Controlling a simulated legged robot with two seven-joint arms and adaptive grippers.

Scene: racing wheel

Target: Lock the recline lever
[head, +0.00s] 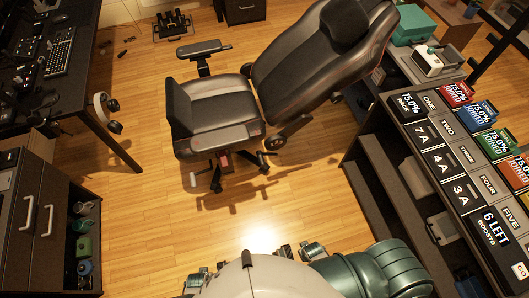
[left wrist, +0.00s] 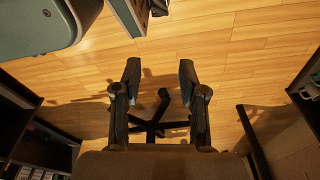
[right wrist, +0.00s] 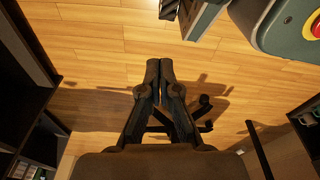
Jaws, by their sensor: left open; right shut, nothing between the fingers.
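A black gaming chair (head: 215,115) stands on the wooden floor in the head view, its backrest (head: 315,60) tilted far back to the right. A dark round part (head: 277,141) sits at the joint of seat and backrest; I cannot tell surely whether it is the recline lever. My left gripper (left wrist: 160,78) is open and empty in the left wrist view, with the dark legs of a chair base (left wrist: 158,124) beyond its fingers. My right gripper (right wrist: 159,72) is shut and empty in the right wrist view, apart from the chair base legs (right wrist: 203,112) behind it.
A desk with a keyboard (head: 60,50) and a drawer cabinet (head: 35,225) stand at left. A dark shelf unit with score signs (head: 440,160) stands at right. Pedals (head: 172,24) lie at the back. The floor (head: 130,200) in front of the chair is clear.

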